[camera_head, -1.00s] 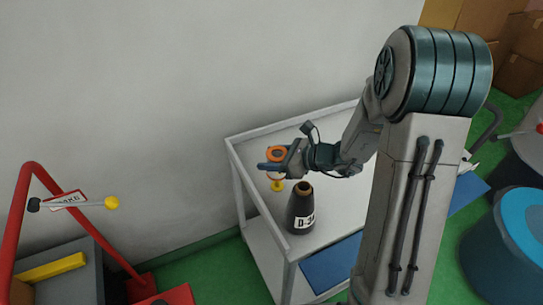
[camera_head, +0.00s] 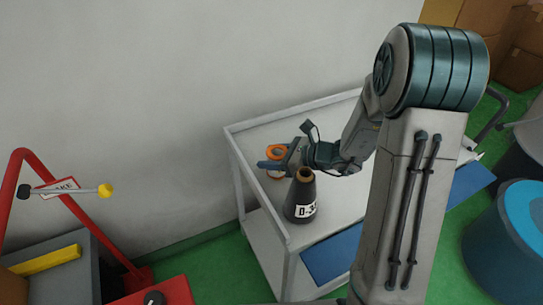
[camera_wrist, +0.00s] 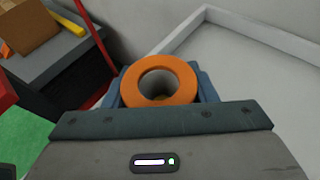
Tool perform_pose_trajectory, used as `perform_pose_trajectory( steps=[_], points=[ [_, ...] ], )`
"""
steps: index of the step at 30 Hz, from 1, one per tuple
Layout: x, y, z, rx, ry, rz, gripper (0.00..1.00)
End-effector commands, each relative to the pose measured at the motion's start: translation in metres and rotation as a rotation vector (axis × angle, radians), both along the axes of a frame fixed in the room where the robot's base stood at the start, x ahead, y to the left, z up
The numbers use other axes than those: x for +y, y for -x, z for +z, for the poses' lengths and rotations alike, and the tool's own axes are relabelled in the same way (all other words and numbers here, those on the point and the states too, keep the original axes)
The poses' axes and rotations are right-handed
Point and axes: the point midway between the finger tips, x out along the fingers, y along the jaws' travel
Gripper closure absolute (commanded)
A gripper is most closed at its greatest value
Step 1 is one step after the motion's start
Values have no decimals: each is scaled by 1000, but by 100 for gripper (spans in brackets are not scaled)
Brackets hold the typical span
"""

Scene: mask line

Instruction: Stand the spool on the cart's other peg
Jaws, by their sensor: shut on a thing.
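The spool (camera_head: 276,151) has an orange rim and a pale body, and is upright near the cart's left end. In the wrist view the spool (camera_wrist: 182,90) shows its orange ring and open centre hole between my blue fingers. My gripper (camera_head: 272,166) is shut on it from the side. The cart (camera_head: 250,185) is white with a raised rim. I cannot tell whether the spool rests on the cart top. A dark cone (camera_head: 298,190) with a "D-3" label stands just in front of my gripper.
A blue panel (camera_head: 330,258) lies on the cart's front side. A red frame (camera_head: 60,170) and grey box (camera_head: 80,265) stand at left. A blue-topped drum (camera_head: 520,220) stands at right. The wall is close behind the cart.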

Motion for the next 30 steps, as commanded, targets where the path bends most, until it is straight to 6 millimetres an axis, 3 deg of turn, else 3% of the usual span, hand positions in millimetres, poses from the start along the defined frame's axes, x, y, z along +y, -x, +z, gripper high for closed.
perform_pose_trajectory(
  steps=[27, 28, 30],
  points=[
    [0, 0, -10, 0, -1, 0, 75],
    [0, 0, -10, 0, -1, 0, 40],
    [0, 0, -10, 0, -1, 0, 23]
  ],
)
